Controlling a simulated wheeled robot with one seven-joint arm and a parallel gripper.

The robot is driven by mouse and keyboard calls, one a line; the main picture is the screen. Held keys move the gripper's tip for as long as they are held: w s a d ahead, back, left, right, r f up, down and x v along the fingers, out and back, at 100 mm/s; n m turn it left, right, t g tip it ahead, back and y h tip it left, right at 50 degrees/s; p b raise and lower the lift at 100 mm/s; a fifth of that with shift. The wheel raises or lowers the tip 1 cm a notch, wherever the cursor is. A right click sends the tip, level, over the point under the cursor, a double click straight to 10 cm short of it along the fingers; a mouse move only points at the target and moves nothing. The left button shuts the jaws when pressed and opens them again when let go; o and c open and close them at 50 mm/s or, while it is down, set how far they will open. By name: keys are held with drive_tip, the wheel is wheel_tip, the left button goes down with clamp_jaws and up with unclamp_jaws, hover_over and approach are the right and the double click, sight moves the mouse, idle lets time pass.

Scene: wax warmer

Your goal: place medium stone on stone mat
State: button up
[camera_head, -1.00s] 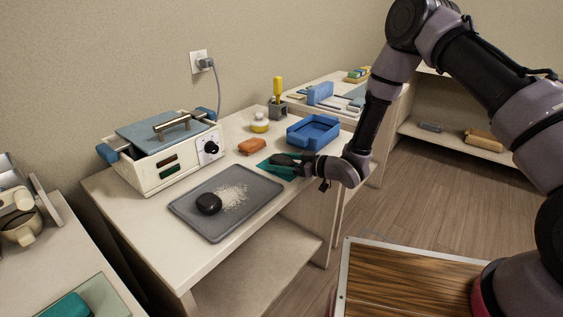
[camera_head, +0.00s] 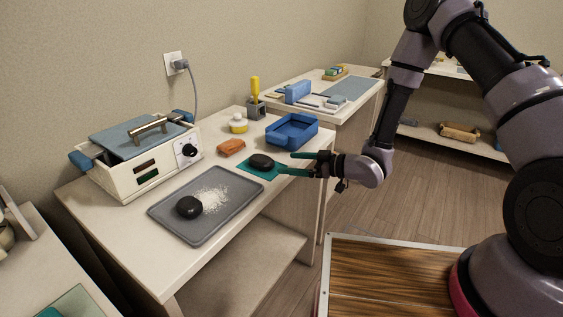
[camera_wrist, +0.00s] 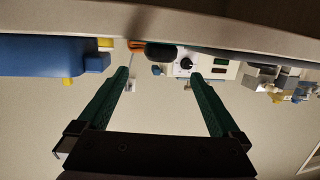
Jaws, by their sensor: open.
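A black stone (camera_head: 262,161) rests on the teal stone mat (camera_head: 250,171) on the table, right of the grey tray. A second black stone (camera_head: 189,207) lies on the grey tray (camera_head: 232,206) beside a patch of white grains. My gripper (camera_head: 303,163) is open and empty, just right of the stone on the mat, with its fingers pointing left and apart from it. In the wrist view my gripper's fingers (camera_wrist: 163,82) are spread wide, and the dark stone (camera_wrist: 160,51) shows beyond them. The mat is hard to make out there.
A blue tray (camera_head: 291,131) stands behind the mat, with an orange block (camera_head: 231,147) to its left. The wax warmer (camera_head: 140,155) is at the back left. Space right of the table is free.

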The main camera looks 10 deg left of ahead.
drive_tip(key=w+d+r+m+t+h, duration=0.3)
drive_tip(key=w+d+r+t+h, duration=0.15)
drive_tip(key=w+d+r, duration=0.6)
drive_tip(key=d+r+m+t+h, duration=0.1)
drive_tip(key=d+r+m+h, duration=0.55)
drive_tip(key=d+r, duration=0.7)
drive_tip(key=s+d+r+m+h, duration=0.4)
drive_tip(key=s+d+r+m, duration=0.1)
drive_tip(key=s+d+r, duration=0.55)
drive_tip(key=s+r+m+g+y, duration=0.1)
drive_tip(key=s+r+m, duration=0.1)
drive_tip(key=s, duration=0.6)
drive_tip(key=s+r+m+g, duration=0.1)
drive_tip(key=s+m, duration=0.2)
drive_tip(key=s, duration=0.5)
drive_tip(key=shift+d+r+y, duration=0.35)
drive_tip(key=shift+y, duration=0.05)
